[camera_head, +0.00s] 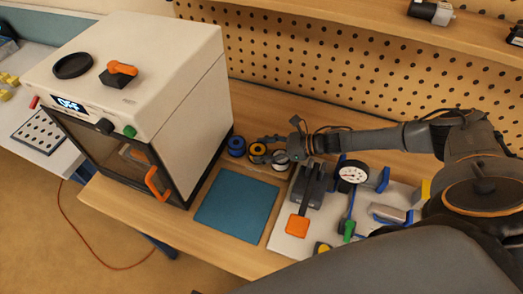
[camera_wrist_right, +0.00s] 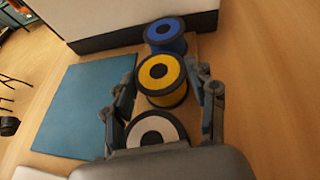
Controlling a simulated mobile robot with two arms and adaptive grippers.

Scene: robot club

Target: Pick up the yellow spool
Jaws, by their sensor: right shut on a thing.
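My left gripper is not in view.
A white spool (camera_wrist_right: 155,130) is close to the yellow one, nearer my wrist. A teal mat (camera_head: 237,205) lies in front. A white oven-like machine (camera_head: 150,70) stands at left. A light tool board (camera_head: 285,243) with a dial gauge (camera_head: 352,174) is at right. A pegboard (camera_head: 300,70) rises behind.

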